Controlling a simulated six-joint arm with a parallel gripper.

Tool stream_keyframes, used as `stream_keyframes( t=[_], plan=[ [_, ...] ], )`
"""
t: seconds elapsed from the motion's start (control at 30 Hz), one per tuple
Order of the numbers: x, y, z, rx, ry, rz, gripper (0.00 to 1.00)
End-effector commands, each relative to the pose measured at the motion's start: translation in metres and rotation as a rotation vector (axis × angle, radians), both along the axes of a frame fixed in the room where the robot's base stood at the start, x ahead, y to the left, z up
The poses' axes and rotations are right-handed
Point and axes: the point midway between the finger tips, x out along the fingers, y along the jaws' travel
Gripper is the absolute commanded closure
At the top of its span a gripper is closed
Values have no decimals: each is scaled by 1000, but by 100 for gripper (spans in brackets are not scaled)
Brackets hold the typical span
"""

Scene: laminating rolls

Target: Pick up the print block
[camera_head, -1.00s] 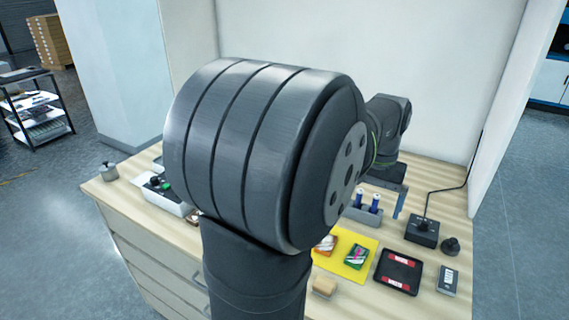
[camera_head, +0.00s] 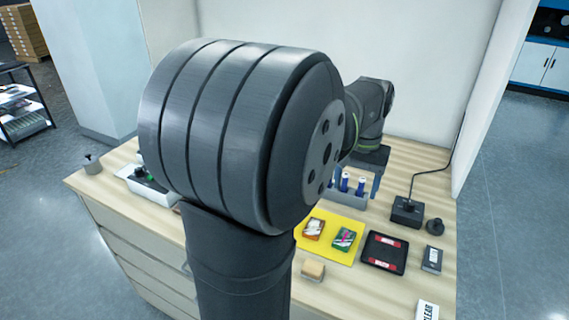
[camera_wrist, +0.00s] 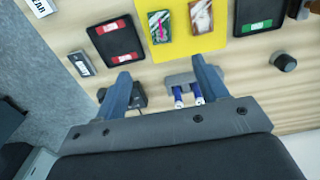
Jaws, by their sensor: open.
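Two small printed blocks lie on a yellow mat (camera_head: 330,254): a red-brown and white one (camera_head: 313,228) and a green one with a pink mark (camera_head: 345,238). Which is the print block, I cannot tell. The wrist view shows the green block (camera_wrist: 160,26) and the red-brown block (camera_wrist: 201,17) at the top, on the mat (camera_wrist: 228,20). My gripper (camera_wrist: 162,78) is open and empty, its blue fingers apart. In that view the blocks lie beyond the fingertips.
A grey holder (camera_head: 352,199) with blue-ended rolls is beside my fingers. Right of the mat are a black tray with red labels (camera_head: 384,252), a switch box (camera_head: 406,210) and a black knob (camera_head: 435,227). A tan block (camera_head: 313,270) lies in front. My arm hides the table's middle.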

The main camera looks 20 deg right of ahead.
Motion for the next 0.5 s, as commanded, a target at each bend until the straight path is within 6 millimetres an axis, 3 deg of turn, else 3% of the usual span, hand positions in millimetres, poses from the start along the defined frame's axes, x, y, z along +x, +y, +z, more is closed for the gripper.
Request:
stream_keyframes(
  t=[0.17,0.5],
  plan=[
    [0,1,0,-2,-2,-2,34],
    [-12,20,-6,-107,-98,-101,34]
  ],
)
